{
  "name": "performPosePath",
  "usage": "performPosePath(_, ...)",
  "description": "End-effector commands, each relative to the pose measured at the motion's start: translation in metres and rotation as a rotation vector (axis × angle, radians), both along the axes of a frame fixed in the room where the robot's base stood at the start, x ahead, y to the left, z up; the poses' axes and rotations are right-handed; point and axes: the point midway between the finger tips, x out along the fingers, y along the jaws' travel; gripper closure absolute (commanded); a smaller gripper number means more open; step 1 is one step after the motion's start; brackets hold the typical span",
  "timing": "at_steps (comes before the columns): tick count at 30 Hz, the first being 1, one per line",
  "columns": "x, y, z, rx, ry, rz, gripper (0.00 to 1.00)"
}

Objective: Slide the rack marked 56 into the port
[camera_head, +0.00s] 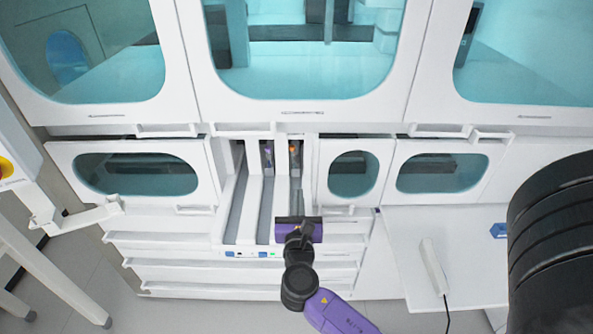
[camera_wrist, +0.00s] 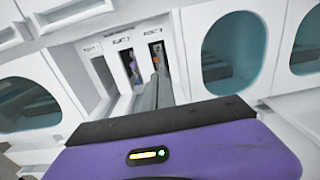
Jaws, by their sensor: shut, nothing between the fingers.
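My gripper (camera_head: 298,220) is at the front end of the rightmost of three lanes, its purple body and dark front edge showing. In the wrist view its purple body fills the bottom. It is shut, with nothing held. Three narrow port openings stand side by side behind the lanes. The right port (camera_head: 295,152) has something orange-brown inside, and the middle port (camera_head: 267,153) has something purple inside. The left port (camera_head: 237,155) looks empty. These contents also show in the wrist view, purple (camera_wrist: 135,72) and orange-brown (camera_wrist: 156,60). No mark 56 is readable.
The lanes (camera_head: 232,205) lie between white raised walls. Windowed panels flank the ports, left (camera_head: 137,173) and right (camera_head: 353,174). A white side table (camera_head: 405,265) at the right holds a white handheld device (camera_head: 434,268) with a cable and a blue item (camera_head: 500,229).

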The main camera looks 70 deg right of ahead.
Motion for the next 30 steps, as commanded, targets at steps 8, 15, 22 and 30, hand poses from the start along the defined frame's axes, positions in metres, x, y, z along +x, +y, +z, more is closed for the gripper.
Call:
performPosePath(8, 0.022, -0.052, 0.002, 0.002, -0.002, -0.002, 1.0)
performPosePath(15, 0.036, -0.088, 0.001, 0.002, -0.002, -0.001, 1.0)
performPosePath(22, 0.043, -0.102, 0.0, 0.001, -0.002, 0.001, 1.0)
performPosePath(30, 0.043, -0.104, 0.0, 0.002, -0.001, 0.002, 1.0)
